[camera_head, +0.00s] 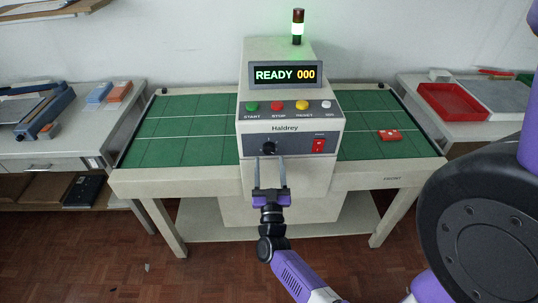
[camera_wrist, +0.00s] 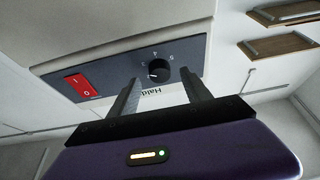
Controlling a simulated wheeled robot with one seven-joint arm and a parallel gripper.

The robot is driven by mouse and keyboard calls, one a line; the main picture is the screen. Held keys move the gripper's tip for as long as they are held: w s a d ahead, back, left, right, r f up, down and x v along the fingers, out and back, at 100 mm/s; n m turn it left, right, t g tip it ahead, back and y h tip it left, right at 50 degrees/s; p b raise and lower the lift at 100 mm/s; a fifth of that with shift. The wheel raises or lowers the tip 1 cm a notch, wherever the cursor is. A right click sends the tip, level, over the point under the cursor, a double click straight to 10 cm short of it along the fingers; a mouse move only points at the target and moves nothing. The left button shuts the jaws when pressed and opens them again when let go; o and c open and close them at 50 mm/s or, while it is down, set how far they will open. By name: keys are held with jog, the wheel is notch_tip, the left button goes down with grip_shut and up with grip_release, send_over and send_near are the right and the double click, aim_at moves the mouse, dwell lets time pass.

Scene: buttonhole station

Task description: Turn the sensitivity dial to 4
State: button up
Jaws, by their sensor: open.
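The sensitivity dial (camera_head: 268,148) is a round black knob on the dark front panel (camera_head: 290,145) of the Haldrey machine. In the wrist view the dial (camera_wrist: 159,71) has small white digits around it, a 4 and a 5 among them. A pale mark on the knob faces the lower left in that view, away from the 4; the number it points at cannot be read. My gripper (camera_head: 270,160) is open and empty, just in front of and below the dial. In the wrist view its two fingers (camera_wrist: 160,84) flank the dial, seemingly short of touching it.
A red power switch (camera_head: 319,145) is right of the dial. A red block (camera_head: 389,135) lies on the green table top (camera_head: 360,120).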

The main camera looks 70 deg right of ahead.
aim_at(269, 153)
jog(key=shift+x, duration=1.6)
jog(key=shift+c, duration=0.3)
grip_shut()
jog(key=shift+f, duration=0.1)
